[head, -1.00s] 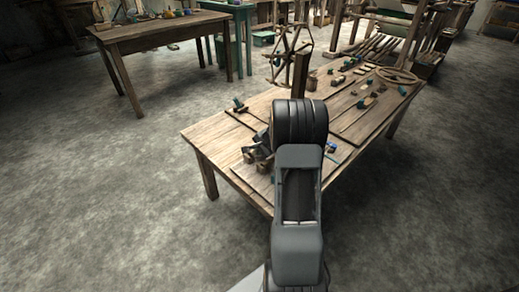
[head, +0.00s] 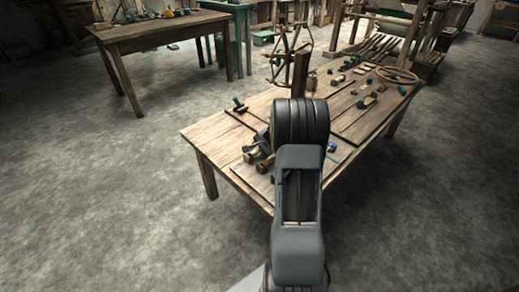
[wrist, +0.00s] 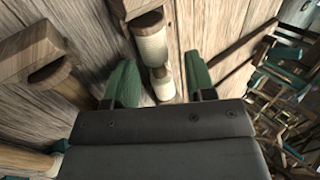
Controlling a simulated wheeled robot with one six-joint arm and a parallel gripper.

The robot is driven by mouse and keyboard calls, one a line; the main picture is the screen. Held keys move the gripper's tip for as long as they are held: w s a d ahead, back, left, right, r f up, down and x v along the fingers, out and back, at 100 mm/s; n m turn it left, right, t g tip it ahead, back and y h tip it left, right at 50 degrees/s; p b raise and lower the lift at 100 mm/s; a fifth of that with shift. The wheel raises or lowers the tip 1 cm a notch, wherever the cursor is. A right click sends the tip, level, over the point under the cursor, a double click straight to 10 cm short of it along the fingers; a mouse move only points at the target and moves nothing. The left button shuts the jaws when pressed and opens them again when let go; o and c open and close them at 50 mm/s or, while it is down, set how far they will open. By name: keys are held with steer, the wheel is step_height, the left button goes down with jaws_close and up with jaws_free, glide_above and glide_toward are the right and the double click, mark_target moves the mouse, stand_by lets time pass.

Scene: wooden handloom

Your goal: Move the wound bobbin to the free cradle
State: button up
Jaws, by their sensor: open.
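In the wrist view, my gripper (wrist: 160,83) is open, with a green-padded finger on each side. A cream, spool-like piece with wooden parts, seemingly the wound bobbin (wrist: 152,48), lies ahead of the fingers. Its near end reaches into the gap between them, and the gripper is not closed on it. A wooden block with a dark rounded notch (wrist: 50,74), perhaps a cradle, is at the left. I cannot tell which cradle is free. In the head view, my arm hides most of the work area, and the gripper cannot be made out clearly.
The wooden table (head: 212,135) carries small wooden and teal pieces, with several more toward its far end. A wooden wheel (head: 290,52) on a post and a wooden ring (head: 398,75) stand farther back. Another table (head: 150,33) is at the back left. The floor between is clear.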

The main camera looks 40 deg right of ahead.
steer(key=p+v, duration=0.3)
steer(key=v, duration=1)
steer(key=shift+r, duration=0.1)
